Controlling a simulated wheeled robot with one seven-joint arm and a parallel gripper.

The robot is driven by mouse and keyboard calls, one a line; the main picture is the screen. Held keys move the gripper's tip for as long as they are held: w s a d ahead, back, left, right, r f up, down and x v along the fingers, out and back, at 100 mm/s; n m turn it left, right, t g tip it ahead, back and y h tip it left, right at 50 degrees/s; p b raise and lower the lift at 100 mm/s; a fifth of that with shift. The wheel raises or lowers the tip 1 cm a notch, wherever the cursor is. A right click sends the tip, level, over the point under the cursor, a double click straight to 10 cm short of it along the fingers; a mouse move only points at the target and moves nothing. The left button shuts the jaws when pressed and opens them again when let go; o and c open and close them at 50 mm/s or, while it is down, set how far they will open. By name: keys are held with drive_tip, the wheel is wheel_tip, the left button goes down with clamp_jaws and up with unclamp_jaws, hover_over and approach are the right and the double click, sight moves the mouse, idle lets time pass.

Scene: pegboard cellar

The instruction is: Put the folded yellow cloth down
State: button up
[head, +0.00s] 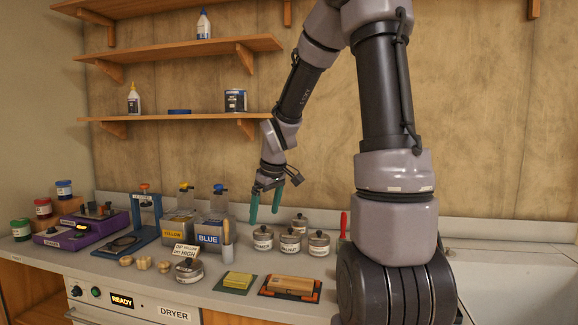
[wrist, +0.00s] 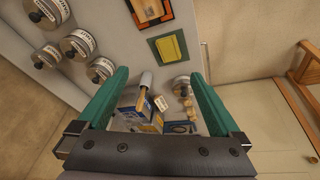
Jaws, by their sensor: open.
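The folded yellow cloth (head: 238,280) lies flat on a dark green mat (head: 223,288) near the front edge of the counter. It also shows in the wrist view (wrist: 171,47), on the same mat (wrist: 155,44). My gripper (head: 265,206) is open and empty, with its teal fingers apart. It hangs in the air above the back part of the counter, higher than the cloth and clear of it. In the wrist view the gripper (wrist: 160,74) has nothing held between its fingers.
An orange and black tray with a wooden block (head: 291,284) sits right of the mat. Several labelled tins (head: 290,243) stand behind. Blue (head: 209,238) and yellow (head: 173,233) labelled containers, a small sign (head: 186,251) and wooden knobs (head: 143,263) stand left. The dryer front (head: 135,308) is below.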

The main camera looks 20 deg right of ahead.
drive_tip(key=s+r+m+t+y, duration=0.1)
drive_tip(key=s+r+m+t, duration=0.2)
drive_tip(key=s+r+m, duration=0.7)
drive_tip(key=s+r, duration=0.6)
drive_tip(key=s, duration=0.4)
drive_tip(key=shift+a+r+t, duration=0.3)
drive_tip(key=shift+a, duration=0.1)
